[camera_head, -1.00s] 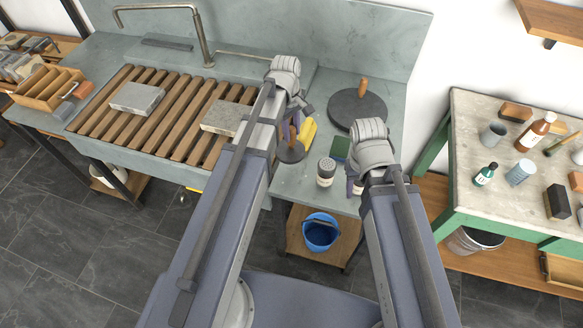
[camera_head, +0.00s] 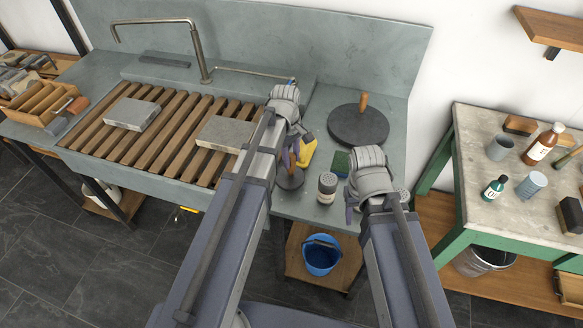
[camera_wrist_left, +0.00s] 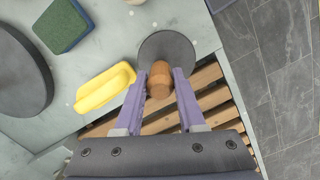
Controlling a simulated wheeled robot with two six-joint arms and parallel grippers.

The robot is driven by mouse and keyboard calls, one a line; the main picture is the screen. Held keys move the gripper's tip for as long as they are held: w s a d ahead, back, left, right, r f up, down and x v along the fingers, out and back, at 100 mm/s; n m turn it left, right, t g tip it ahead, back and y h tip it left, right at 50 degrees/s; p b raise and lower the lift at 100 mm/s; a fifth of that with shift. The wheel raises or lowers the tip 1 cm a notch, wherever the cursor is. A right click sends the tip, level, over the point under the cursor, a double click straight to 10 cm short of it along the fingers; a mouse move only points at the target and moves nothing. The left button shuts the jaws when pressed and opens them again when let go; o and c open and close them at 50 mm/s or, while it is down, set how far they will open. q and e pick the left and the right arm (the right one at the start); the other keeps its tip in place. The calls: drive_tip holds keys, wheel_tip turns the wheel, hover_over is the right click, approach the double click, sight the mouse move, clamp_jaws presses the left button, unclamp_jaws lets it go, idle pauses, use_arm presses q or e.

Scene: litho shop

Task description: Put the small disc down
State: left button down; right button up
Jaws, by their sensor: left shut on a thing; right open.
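The small disc (camera_head: 290,179) is dark and round with a short wooden handle. It is near the front edge of the sink counter, right of the slatted rack. My left gripper (camera_head: 290,156) is shut on its handle; the wrist view shows both fingers (camera_wrist_left: 161,82) around the wooden handle (camera_wrist_left: 160,76) and the dark plate (camera_wrist_left: 170,46) beyond. I cannot tell whether the disc touches the counter. My right gripper (camera_head: 352,205) is open and empty by the counter's front edge, its fingers partly hidden.
A large dark disc (camera_head: 345,127) with a wooden handle lies at the back right. A yellow object (camera_head: 309,150), a green pad (camera_head: 341,160) and a shaker (camera_head: 327,187) are close by. Stone slabs (camera_head: 226,132) lie on the slats. A blue bucket (camera_head: 321,257) stands below.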

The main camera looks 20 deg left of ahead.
sight(292, 165)
use_arm(q)
drive_tip(key=shift+f+b, duration=1.8)
drive_tip(key=shift+f, duration=0.05)
drive_tip(key=shift+f, duration=0.15)
drive_tip(key=c, duration=0.5)
unclamp_jaws()
drive_tip(key=shift+r, duration=0.2)
